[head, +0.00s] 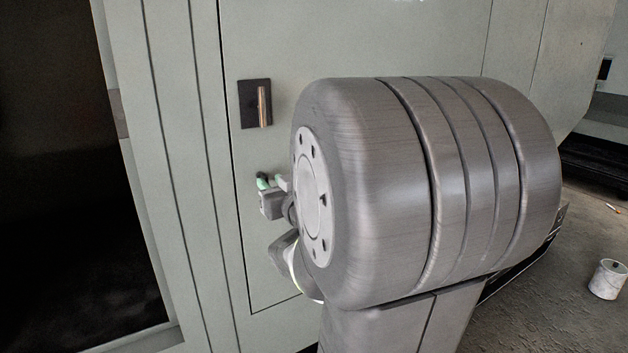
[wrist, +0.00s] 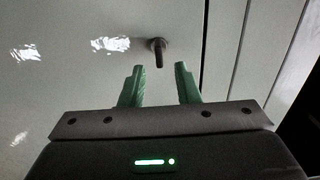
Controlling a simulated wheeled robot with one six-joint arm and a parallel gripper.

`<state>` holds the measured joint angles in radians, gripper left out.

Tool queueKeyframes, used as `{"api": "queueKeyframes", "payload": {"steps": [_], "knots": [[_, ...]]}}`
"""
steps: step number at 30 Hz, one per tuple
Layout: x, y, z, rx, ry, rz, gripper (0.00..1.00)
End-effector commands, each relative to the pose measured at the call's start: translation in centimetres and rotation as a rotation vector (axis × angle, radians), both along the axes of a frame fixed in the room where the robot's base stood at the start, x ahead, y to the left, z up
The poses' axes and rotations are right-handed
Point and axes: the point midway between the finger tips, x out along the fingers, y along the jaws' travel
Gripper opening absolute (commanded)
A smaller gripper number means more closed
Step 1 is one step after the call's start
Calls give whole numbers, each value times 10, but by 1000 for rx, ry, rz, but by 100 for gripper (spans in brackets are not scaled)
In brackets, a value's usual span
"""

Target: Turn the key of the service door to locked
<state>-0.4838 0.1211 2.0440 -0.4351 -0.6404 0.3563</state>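The service door (head: 330,45) is a pale grey-green panel and appears closed. Its key (wrist: 159,57) is a small dark piece on a round lock. In the wrist view it points straight down from the lock, toward the gap between my fingers. My gripper (wrist: 160,70) has green fingers spread apart, with nothing between the pads that I can make out. The fingertips sit just short of the lock, one on each side of the key's line. In the head view my gripper (head: 272,184) is close to the door, and my arm hides much of it; the key is hard to make out there.
A door handle (head: 263,106) on a dark plate is above my gripper in the head view. A dark opening (head: 60,180) lies at the left. A white bucket (head: 607,279) stands on the floor at the right. Light reflections (wrist: 110,44) mark the panel in the wrist view.

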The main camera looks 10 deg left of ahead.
Motion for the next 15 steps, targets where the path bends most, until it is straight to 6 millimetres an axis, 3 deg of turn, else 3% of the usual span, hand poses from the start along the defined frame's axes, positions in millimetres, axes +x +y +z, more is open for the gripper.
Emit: {"api": "queueKeyframes", "payload": {"steps": [6, 15], "knots": [[16, 14, 0, -1, 1, 0, 29], [18, 16, 0, 0, 0, -1, 29]]}}
